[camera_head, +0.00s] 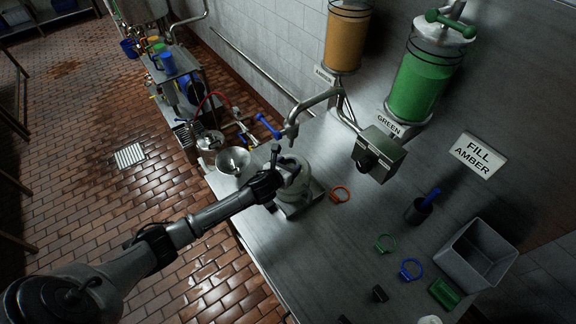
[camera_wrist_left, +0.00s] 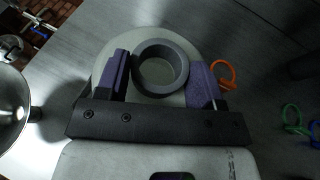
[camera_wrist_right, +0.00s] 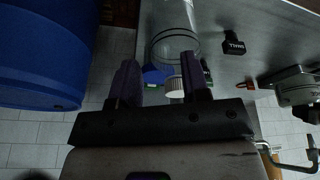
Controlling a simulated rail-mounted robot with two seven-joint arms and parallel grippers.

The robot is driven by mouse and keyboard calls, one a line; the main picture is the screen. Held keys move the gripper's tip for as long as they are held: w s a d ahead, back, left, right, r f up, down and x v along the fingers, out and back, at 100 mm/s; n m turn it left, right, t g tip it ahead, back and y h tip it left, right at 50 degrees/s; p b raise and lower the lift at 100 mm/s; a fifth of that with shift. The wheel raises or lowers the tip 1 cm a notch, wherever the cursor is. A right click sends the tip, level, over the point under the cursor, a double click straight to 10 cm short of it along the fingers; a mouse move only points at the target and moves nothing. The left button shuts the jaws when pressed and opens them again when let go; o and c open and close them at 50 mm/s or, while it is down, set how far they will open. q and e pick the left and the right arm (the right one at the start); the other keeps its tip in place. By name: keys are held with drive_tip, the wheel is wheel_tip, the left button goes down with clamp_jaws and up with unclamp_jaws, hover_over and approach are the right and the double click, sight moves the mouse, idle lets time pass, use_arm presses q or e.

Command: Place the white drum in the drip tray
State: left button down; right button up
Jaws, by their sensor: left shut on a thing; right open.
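The white drum (camera_head: 294,181) is upright in the head view, below the metal spout. My left gripper (camera_head: 290,172) is shut on its top; in the left wrist view, the purple fingers (camera_wrist_left: 159,76) flank the grey ring-shaped neck, with the pale drum top (camera_wrist_left: 101,72) around it. A flat square metal piece, which looks like the drip tray (camera_head: 313,197), shows directly under the drum; whether the drum rests on it, I cannot tell. My right gripper (camera_wrist_right: 158,82) is open and empty in the right wrist view and hidden in the head view.
A steel bowl (camera_head: 233,161) stands left of the drum. Orange (camera_head: 340,194), green (camera_head: 385,243) and blue (camera_head: 411,269) rings and a grey bin (camera_head: 479,255) lie to the right. A large blue barrel (camera_wrist_right: 40,55) is near my right gripper.

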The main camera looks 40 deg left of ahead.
use_arm(q)
drive_tip(key=shift+c, duration=1.2)
unclamp_jaws()
drive_tip(key=shift+r, duration=0.25)
drive_tip(key=v, duration=1.2)
drive_tip(key=s+d+f+n+g+h, duration=0.1)
drive_tip(key=s+d+n+g, duration=0.3)
drive_tip(key=s+n, duration=0.9)
drive_tip(key=s+d+f+n+g+h, duration=0.1)
drive_tip(key=s+d+n+g, duration=0.4)
drive_tip(key=s+d+n, duration=0.6)
drive_tip(key=s+f+n, duration=0.1)
drive_tip(key=s+n, duration=0.2)
drive_tip(key=n, duration=0.5)
drive_tip(key=shift+f+g, duration=0.3)
drive_tip(key=shift+f, duration=0.05)
drive_tip(key=shift+s, duration=0.15)
